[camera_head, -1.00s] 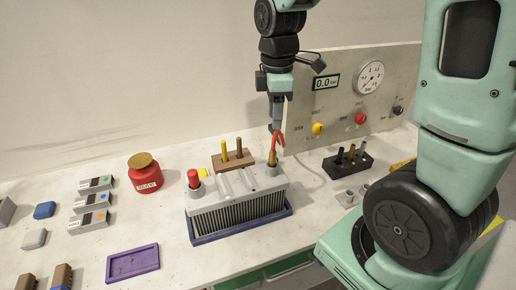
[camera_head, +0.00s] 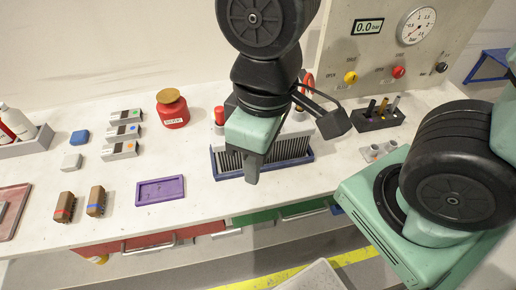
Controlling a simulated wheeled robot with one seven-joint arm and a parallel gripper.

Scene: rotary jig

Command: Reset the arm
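My arm reaches down from the top of the head view. My gripper (camera_head: 254,170) hangs in front of the grey finned block in its blue tray (camera_head: 302,160), above the table's front part. It is seen nearly from behind and above, and its fingers look close together, but whether a gap lies between them cannot be told. Nothing is visible in it. The arm hides much of the finned block and what stands behind it. A red cap (camera_head: 219,115) shows left of the arm, and a red piece (camera_head: 307,82) shows just right of it.
A red jar (camera_head: 173,112), labelled grey boxes (camera_head: 126,131) and a purple tray (camera_head: 160,190) lie left on the table. A black holder with pegs (camera_head: 377,118) and a gauge panel (camera_head: 400,45) stand right. Bare tabletop lies around the purple tray.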

